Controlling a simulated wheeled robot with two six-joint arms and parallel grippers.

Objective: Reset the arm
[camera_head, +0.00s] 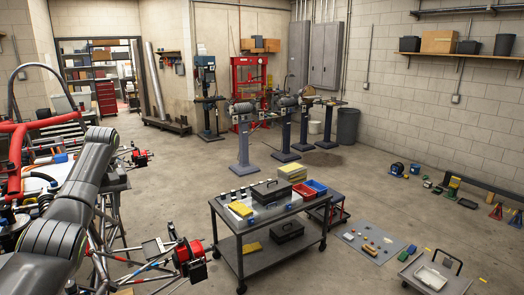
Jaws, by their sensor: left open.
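My left arm rises from the lower left corner of the head view, its dark grey links reaching up and to the right across the tube chassis (104,240). My left gripper (117,180) is small and partly hidden beyond the arm links, near the chassis tubes. It is open, and I see nothing held in it. I cannot tell whether it touches the chassis. My right arm and right gripper are not in view.
A grey cart (275,262) with a black toolbox (270,191) and red and blue bins stands right of the chassis. A grey mat (369,240) with small parts lies on the floor. Pedestal machines stand farther back. The middle floor is clear.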

